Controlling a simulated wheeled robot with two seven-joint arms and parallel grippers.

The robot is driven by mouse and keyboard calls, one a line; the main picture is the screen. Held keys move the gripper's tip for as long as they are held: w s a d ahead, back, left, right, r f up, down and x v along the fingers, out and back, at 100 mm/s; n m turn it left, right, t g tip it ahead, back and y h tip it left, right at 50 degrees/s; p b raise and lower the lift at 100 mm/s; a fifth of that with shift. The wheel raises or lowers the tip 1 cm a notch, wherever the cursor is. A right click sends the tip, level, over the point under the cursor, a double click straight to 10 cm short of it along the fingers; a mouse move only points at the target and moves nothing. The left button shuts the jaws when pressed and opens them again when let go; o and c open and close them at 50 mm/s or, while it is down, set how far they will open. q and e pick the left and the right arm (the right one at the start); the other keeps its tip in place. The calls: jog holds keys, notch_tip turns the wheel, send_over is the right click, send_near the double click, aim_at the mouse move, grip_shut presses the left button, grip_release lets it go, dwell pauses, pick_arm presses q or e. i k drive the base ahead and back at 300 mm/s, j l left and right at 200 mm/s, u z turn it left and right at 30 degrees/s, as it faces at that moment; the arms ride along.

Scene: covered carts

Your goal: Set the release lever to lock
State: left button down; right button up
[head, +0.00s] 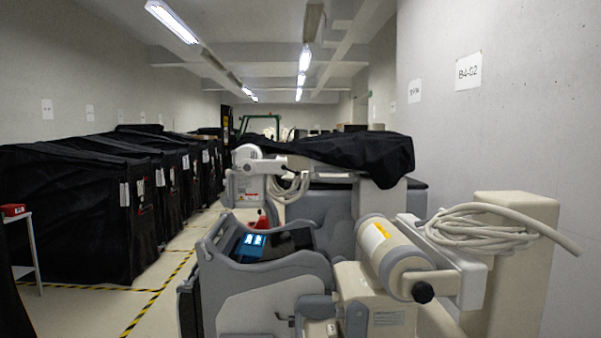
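A grey and beige wheeled machine (265,305) stands close in front, at the centre and right. A white arm with a black round knob (423,292) sticks out beside its beige cylinder (385,248). A small dark handle (285,318) shows low on its front. I cannot tell which of these is the release lever, or how it is set. Neither of my grippers is in view.
Black-covered carts (75,215) line the left side. A small table with a red box (13,210) stands at the left edge. A coiled cable (470,230) hangs by a beige column (520,270) at right. A floor lane with yellow-black tape (150,305) is clear.

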aim_at(283, 167)
jog(key=z, duration=2.35)
jog(key=j, duration=2.3)
jog(key=k+j, duration=0.15)
jog(key=j, duration=2.15)
